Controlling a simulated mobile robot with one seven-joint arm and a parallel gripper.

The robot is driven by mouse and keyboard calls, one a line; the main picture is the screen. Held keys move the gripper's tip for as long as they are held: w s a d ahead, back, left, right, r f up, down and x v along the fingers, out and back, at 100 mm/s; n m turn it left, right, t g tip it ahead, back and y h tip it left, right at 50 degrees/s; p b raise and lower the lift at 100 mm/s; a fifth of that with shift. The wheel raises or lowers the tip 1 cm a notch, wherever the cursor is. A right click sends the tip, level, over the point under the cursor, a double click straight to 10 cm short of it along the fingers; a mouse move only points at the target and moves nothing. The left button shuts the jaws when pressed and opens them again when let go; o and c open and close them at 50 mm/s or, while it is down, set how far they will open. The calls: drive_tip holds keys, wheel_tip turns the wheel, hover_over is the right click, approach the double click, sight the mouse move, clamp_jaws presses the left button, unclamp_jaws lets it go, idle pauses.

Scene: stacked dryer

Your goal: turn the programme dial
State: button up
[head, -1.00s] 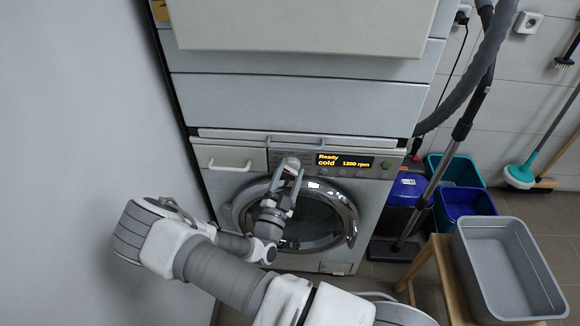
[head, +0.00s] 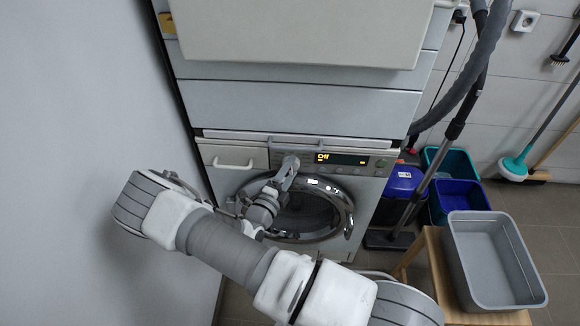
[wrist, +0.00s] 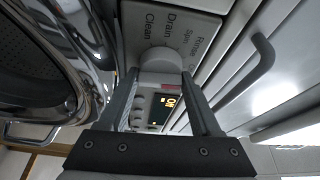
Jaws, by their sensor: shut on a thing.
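The programme dial (wrist: 160,62) is a pale round knob on the front panel of the lower machine. In the wrist view it sits between the two fingers of my gripper (wrist: 159,80), which is shut on it. In the head view my gripper (head: 287,174) reaches the panel just left of the display, and the dial (head: 291,161) is mostly hidden behind it. Printed words such as "Drain", "Spin", "Rinse" and "Clean" show around the dial in the wrist view. The display (head: 342,158) reads "Off".
The round chrome door (head: 346,215) lies below the panel. A drawer handle (head: 233,165) is to the left, and a handle (wrist: 250,72) shows in the wrist view. A grey basin (head: 495,262) on a wooden stool stands right.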

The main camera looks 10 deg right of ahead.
drive_tip(key=shift+m, duration=0.5)
drive_tip(key=o, duration=1.4)
drive_tip(key=shift+c, duration=0.2)
drive_tip(key=v, duration=1.7)
drive_tip(key=shift+s+r, duration=0.2)
drive_tip(key=shift+r, duration=0.1)
